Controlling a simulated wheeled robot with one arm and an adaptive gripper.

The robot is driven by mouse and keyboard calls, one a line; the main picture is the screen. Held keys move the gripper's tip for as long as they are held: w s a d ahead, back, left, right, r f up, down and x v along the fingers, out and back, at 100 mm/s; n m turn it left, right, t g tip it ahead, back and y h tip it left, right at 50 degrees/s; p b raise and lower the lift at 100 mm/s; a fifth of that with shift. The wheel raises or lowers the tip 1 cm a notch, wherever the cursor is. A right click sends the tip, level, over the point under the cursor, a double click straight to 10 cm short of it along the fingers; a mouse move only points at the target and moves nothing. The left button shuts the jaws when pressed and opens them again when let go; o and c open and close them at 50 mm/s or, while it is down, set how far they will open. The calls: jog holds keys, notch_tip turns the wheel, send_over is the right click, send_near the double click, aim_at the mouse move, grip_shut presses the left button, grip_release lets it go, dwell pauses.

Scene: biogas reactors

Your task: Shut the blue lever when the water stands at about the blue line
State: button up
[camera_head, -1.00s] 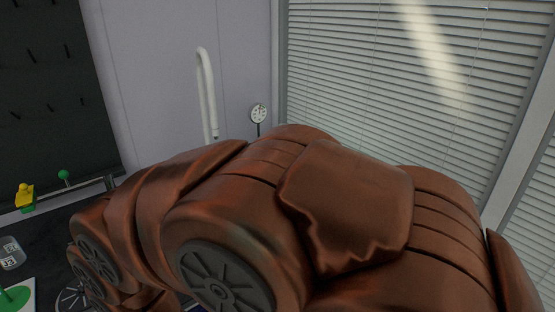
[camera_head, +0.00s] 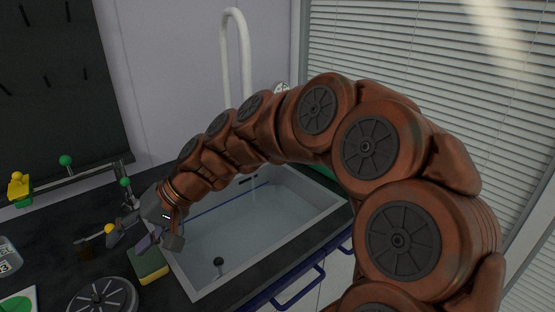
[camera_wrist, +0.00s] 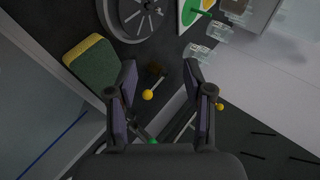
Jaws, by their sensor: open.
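The sink (camera_head: 315,199) holds what looks like clear water; its exact level is hard to tell. The blue line (camera_head: 202,211) runs along the sink's inner wall and also shows in the wrist view (camera_wrist: 52,146). A white curved tap (camera_head: 246,60) stands behind the sink, with a faint thin stream below it. I cannot make out a blue lever for certain. My gripper (camera_head: 160,238) is open at the sink's left edge, above a sponge. In the wrist view its fingers (camera_wrist: 160,68) are apart, with a yellow ball knob (camera_wrist: 148,94) seen between them.
A yellow and green sponge (camera_wrist: 92,62) lies by the sink's rim. A dark spoked wheel (camera_head: 103,297) lies at the front left. Green-knobbed (camera_head: 65,160) and yellow-knobbed fittings stand on the dark counter. Blue handles (camera_head: 300,288) line the front.

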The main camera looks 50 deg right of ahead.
jog(key=w+d+m+t+h+b, duration=0.1)
jog(key=w+d+m+t+b, duration=0.45)
jog(key=d, duration=0.75)
jog(key=w+d+m+t+h, duration=0.1)
jog(key=w+d+m+t, duration=0.25)
jog(key=w+d, duration=0.7)
jog(key=s+d+f+m+t+h+b, duration=0.1)
jog(key=s+d+f+m+h, duration=0.1)
jog(key=d, duration=0.8)
jog(key=s+d+f+m+t+h+b, duration=0.1)
jog(key=s+d+f+m+h, duration=0.2)
jog(key=d, duration=0.7)
jog(key=s+d+f+m+t+h+b, duration=0.1)
jog(key=s+d+m+h, duration=0.3)
jog(key=d, duration=0.7)
jog(key=shift+f+h+b, duration=0.3)
jog(key=shift+f+b, duration=0.1)
jog(key=shift+f, duration=0.4)
jog(key=shift+w+d, duration=0.15)
jog(key=shift+w, duration=1.1)
jog(key=shift+w+d, duration=0.2)
jog(key=shift+w, duration=1.05)
jog(key=shift+w+d, duration=0.15)
jog(key=shift+w, duration=1.1)
grip_shut()
